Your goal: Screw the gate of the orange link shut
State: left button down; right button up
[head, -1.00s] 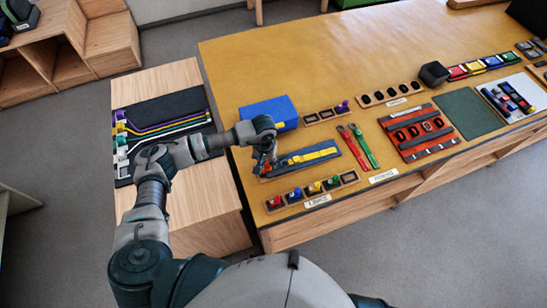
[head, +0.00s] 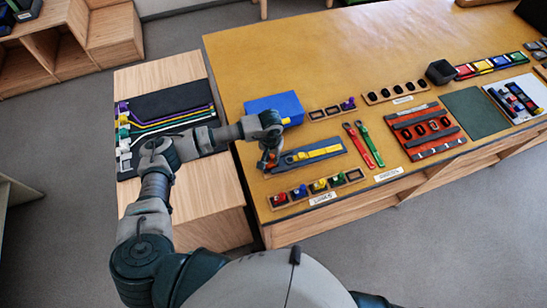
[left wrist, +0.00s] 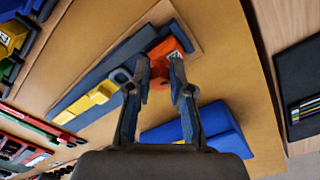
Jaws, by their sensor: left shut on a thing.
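The orange link (left wrist: 170,62) sits at the end of a long grey-blue fixture with yellow parts (left wrist: 88,98), over a wooden base. In the head view the fixture (head: 318,152) lies near the table's front left. My left gripper (left wrist: 161,80) has its two fingers on either side of the orange piece and is closed on it. In the head view my left gripper (head: 268,160) is at the fixture's left end, reaching down, and hides most of the link. I cannot tell how far the gate is turned. My right gripper is not in view.
A blue box (head: 272,106) stands just behind my left gripper. A rack of coloured links (head: 318,187) lies in front. Red and green tools (head: 369,142) lie to the right of the fixture. A black rack with coloured straps (head: 165,120) is on the wooden side table.

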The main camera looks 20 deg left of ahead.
pick_arm(q)
jog(key=shift+a+f, duration=0.25)
jog(key=shift+m+b, duration=0.4)
jog(key=shift+b, duration=0.05)
jog(key=shift+d, duration=0.2)
jog(key=shift+d+r+m+b, duration=0.1)
jog(key=shift+d+m+b, duration=0.4)
jog(key=shift+m+b, duration=0.35)
jog(key=shift+b, duration=0.3)
jog(key=shift+a+m+b, duration=0.25)
jog(key=shift+m+b, duration=0.2)
jog(key=shift+m, duration=0.1)
jog(key=shift+a+m+b, duration=0.25)
jog(key=shift+m+b, duration=0.35)
jog(key=shift+b, duration=0.05)
jog(key=shift+d+m+b, duration=0.1)
jog(key=shift+m+b, duration=0.4)
jog(key=shift+b, duration=0.15)
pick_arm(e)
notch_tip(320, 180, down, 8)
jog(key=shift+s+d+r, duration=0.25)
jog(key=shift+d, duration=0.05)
pick_arm(q)
jog(key=c, duration=1)
grip_release()
jog(key=shift+o, duration=0.2)
jog(key=shift+r, duration=0.1)
